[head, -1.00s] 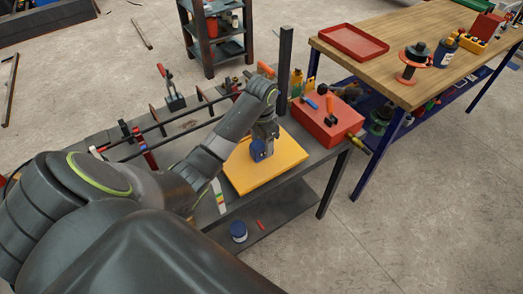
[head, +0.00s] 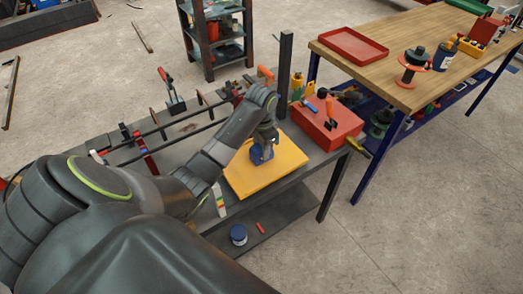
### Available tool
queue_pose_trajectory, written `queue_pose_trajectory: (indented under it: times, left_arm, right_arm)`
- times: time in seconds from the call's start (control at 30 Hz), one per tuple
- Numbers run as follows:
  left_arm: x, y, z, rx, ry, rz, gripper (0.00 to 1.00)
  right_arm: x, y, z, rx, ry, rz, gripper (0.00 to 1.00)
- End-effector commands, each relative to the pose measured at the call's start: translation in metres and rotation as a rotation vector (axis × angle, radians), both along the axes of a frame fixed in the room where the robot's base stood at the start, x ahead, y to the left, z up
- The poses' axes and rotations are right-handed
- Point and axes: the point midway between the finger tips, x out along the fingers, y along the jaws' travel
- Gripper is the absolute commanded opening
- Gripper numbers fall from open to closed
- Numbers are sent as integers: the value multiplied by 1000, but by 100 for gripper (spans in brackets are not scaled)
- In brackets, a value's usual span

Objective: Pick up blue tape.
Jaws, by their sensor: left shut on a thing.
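The blue tape (head: 257,154) is a small blue roll at the yellow board (head: 282,172) on the dark workbench. My left gripper (head: 262,146) points down over the board and is shut on the blue tape. The tape is partly covered by the gripper, and I cannot tell whether it still touches the board. My right gripper is not in view.
A red toolbox (head: 326,125) with tools on top stands right of the board. A dark upright post (head: 285,75) rises behind it. Rebar rods and clamps lie along the bench's left. A wooden table (head: 395,45) with a red tray (head: 352,46) stands at upper right.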

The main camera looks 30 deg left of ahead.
Motion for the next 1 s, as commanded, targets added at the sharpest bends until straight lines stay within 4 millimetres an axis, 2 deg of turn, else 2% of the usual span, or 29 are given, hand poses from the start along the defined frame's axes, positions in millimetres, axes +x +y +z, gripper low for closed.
queue_pose_trajectory:
  times: [0.13,0.23,0.3,0.37,0.5,0.7,1.0]
  left_arm:
    - [1,0,10,1,-5,0,4]
    - [1,1,28,3,-7,-2,4]
    - [1,0,49,1,-5,-1,4]
    - [1,0,63,2,-4,0,4]
    - [1,0,78,1,-1,1,4]
    - [1,0,95,0,-1,0,4]
    - [1,0,101,0,-1,0,4]
  right_arm:
    - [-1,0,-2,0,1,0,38]
    - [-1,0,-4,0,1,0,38]
    - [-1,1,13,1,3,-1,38]
    - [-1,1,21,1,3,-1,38]
    - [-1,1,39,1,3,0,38]
    - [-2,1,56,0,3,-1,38]
    - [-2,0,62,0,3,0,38]
